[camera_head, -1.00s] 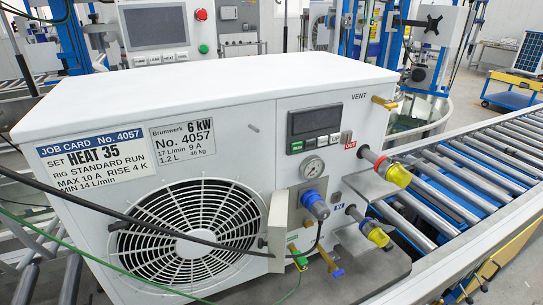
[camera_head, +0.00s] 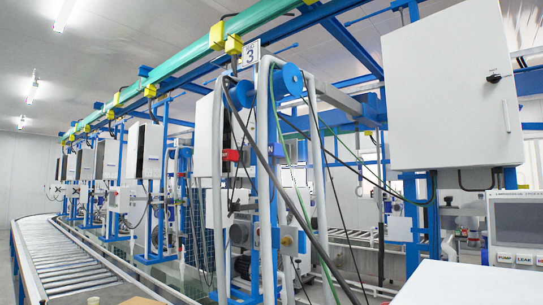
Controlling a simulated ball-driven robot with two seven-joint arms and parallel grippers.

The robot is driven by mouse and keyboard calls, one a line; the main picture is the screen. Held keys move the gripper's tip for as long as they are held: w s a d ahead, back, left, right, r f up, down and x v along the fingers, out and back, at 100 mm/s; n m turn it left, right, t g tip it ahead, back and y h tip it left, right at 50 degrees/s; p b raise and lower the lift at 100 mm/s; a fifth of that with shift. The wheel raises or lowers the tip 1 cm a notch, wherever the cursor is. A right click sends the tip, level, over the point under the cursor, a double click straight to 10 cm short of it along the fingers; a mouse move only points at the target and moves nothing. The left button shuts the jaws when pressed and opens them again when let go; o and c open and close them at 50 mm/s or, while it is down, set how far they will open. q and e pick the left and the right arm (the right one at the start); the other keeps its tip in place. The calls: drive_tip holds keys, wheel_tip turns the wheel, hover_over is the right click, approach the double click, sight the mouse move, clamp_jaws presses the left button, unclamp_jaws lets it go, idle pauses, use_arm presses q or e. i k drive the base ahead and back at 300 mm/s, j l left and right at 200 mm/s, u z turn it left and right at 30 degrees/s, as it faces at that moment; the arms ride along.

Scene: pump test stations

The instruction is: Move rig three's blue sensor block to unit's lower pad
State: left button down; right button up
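I cannot pick out a blue sensor block for certain among the rig's blue parts, hoses and cables. The white top of the unit (camera_head: 470,287) shows at the bottom right corner. Its front and its lower pad are out of view. Neither of my grippers is in view.
A roller conveyor (camera_head: 75,262) curves away along the left. Hoses and cables hang from blue reels (camera_head: 291,78) at rig three. A white cabinet (camera_head: 450,95) stands at upper right, above a test panel (camera_head: 516,230). A green overhead rail (camera_head: 265,17) runs along the row.

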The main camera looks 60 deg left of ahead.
sight(276, 150)
drive_tip(key=u, duration=1.75)
drive_tip(key=z, duration=2.05)
drive_tip(key=u, duration=2.05)
drive_tip(key=j+u, duration=0.15)
drive_tip(key=u, duration=0.2)
drive_tip(key=j+u, duration=0.3)
drive_tip(key=l, duration=0.1)
